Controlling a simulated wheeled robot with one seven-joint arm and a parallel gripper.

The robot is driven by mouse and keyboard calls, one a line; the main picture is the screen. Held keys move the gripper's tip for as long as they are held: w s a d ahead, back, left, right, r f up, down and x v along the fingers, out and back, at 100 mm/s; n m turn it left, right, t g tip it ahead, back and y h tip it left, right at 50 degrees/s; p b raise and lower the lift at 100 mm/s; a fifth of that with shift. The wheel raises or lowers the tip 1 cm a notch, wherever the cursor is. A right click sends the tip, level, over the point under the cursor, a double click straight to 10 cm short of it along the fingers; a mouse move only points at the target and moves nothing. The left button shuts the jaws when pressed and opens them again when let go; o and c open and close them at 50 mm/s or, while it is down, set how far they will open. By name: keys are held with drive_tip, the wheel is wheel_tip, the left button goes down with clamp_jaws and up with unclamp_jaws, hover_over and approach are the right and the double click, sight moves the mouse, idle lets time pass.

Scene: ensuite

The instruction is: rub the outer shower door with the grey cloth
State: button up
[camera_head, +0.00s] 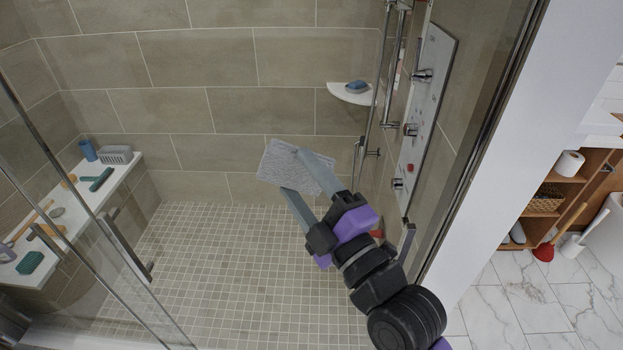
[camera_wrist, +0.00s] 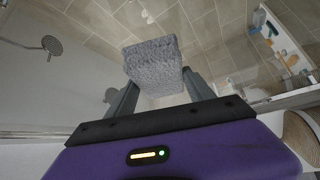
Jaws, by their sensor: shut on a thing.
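The grey cloth (camera_head: 284,168) is a light, textured square at the tips of my gripper (camera_head: 296,170). In the wrist view the cloth (camera_wrist: 153,62) looks thick and fluffy between the two fingers of my gripper (camera_wrist: 160,92). My gripper is shut on it and holds it in the air over the shower floor, apart from the back wall. A clear glass shower door with a metal handle (camera_head: 124,245) crosses the left of the head view. Another metal-edged glass panel (camera_head: 490,110) shows at the right. I cannot tell which is the outer door.
A white bench (camera_head: 112,180) at the left holds brushes, a blue cup and a grey basket. A shower panel (camera_head: 425,105) and a corner shelf (camera_head: 350,93) are at the back right. The tiled floor (camera_head: 210,270) is clear. A wooden shelf (camera_head: 560,200) stands outside.

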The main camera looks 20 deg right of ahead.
drive_tip(key=shift+w+a, duration=0.4)
drive_tip(key=shift+a, duration=0.65)
drive_tip(key=shift+w+a, duration=0.35)
drive_tip(key=shift+a, duration=0.65)
drive_tip(key=shift+w+a, duration=0.4)
drive_tip(key=shift+a, duration=0.65)
drive_tip(key=shift+w+a+b, duration=0.3)
drive_tip(key=shift+w+a, duration=0.05)
drive_tip(key=shift+a, duration=0.55)
drive_tip(key=shift+w+a+b, duration=0.3)
drive_tip(key=shift+w+a, duration=0.05)
drive_tip(key=shift+a, duration=0.5)
drive_tip(key=shift+w+a+b, duration=0.3)
drive_tip(key=shift+w+a, duration=0.05)
drive_tip(key=shift+a, duration=0.55)
drive_tip(key=shift+w+a+f+b, duration=0.1)
drive_tip(key=shift+w+a+b, duration=0.1)
drive_tip(key=shift+a+b, duration=0.25)
drive_tip(key=shift+w+a+f+b, duration=0.15)
drive_tip(key=shift+a+b, duration=0.15)
drive_tip(key=shift+a, duration=0.25)
drive_tip(key=shift+w+a+r, duration=0.15)
drive_tip(key=shift+w+a, duration=0.05)
drive_tip(key=shift+a, duration=0.45)
drive_tip(key=shift+s+b, duration=0.1)
drive_tip(key=shift+b, duration=0.2)
